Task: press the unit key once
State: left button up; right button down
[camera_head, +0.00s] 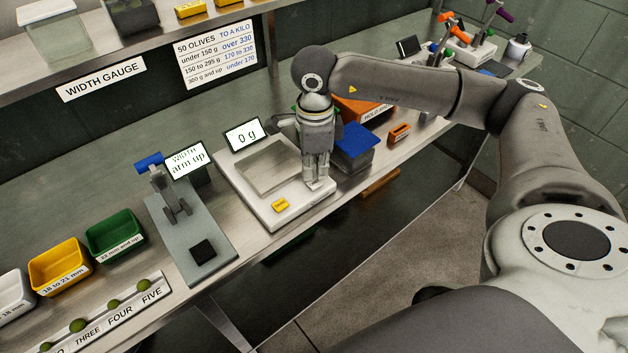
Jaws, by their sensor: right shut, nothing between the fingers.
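The white scale (286,217) stands on the steel bench with a bare metal pan (268,168). Its display (244,135) reads 0 g. A yellow key (280,205) sits on the scale's front edge; its lettering is too small to read. My right gripper (317,181) points down, shut and empty, over the right end of that front edge. A small pale patch shows at its fingertips and may be the unit key, mostly hidden. I cannot tell whether the fingertips touch it. My left gripper is not in view.
Left of the scale stands the width gauge (190,238) with a blue-handled arm and a sign reading "arm up". Green (114,236) and yellow (58,266) bins and a numbered olive rack (110,316) lie farther left. A blue-topped box (355,142) stands close right of the gripper.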

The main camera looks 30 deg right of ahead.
aim_at(315, 183)
jog(key=shift+f, duration=0.1)
jog(key=shift+f+b, duration=1.15)
jog(key=shift+r, duration=0.25)
jog(key=shift+r+p, duration=0.7)
jog(key=shift+r, duration=0.3)
jog(key=shift+r+p, duration=1.45)
jog(key=shift+r, duration=1.1)
jog(key=shift+f, duration=0.15)
